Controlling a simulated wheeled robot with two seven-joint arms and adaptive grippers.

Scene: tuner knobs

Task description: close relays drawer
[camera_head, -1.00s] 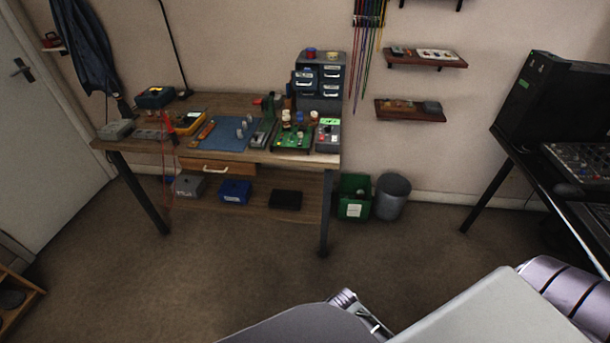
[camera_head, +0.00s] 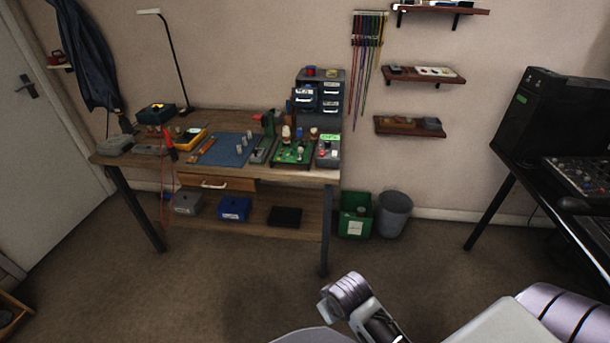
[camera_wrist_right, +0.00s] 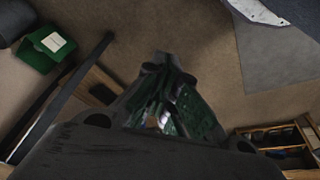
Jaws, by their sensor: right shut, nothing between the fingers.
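A small grey drawer cabinet (camera_head: 335,76) stands at the back right of the workbench in the head view. It has several dark blue drawers with pale labels or handles. A drawer on its left side (camera_head: 304,92) seems to stick out a little; the labels are too small to read, so I cannot tell which is the relays drawer. My right gripper (camera_wrist_right: 162,85) shows in the right wrist view, shut and empty, over the floor and away from the cabinet. My left gripper is not in view.
The workbench (camera_head: 220,112) carries a blue mat (camera_head: 228,150), a green circuit board (camera_head: 290,153) and several tools. Its wide front drawer (camera_head: 232,184) is under the top. A green bin (camera_head: 355,222) and a grey bin (camera_head: 394,214) stand right of it. The floor in front is clear.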

